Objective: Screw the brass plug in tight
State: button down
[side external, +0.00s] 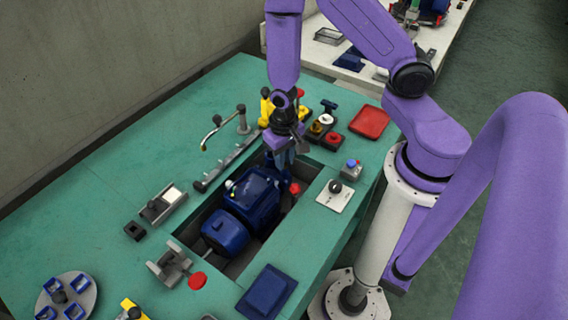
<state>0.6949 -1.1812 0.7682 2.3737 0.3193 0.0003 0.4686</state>
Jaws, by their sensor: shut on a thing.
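A blue pump with a motor (229,231) lies in a rectangular recess in the green bench. My gripper (286,158) points down over the far end of the pump, close to its top. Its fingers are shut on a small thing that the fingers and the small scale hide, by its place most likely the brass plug. I cannot make out the plug itself, its thread or how deep it sits. A small red part (295,188) shows beside the pump, just below my gripper.
Near the recess are a white plate with a black knob (335,188), a blue-button box (351,169), a red tray (369,122), a blue tray (266,291), a curved spout (212,128) and a metal bracket (170,265). The bench's left part (85,195) is mostly clear.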

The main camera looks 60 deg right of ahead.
jog(key=c, duration=1.2)
grip_release()
jog(key=shift+c, duration=0.2)
jog(key=shift+r, duration=2.3)
jog(key=n, duration=0.1)
jog(key=r+n, duration=0.1)
jog(key=shift+w+n, duration=0.15)
jog(key=shift+n, duration=0.25)
jog(key=n, duration=0.2)
jog(key=r+n, duration=0.1)
jog(key=shift+r+n, duration=0.15)
jog(key=shift+n, duration=0.25)
jog(key=shift+f, duration=3.45)
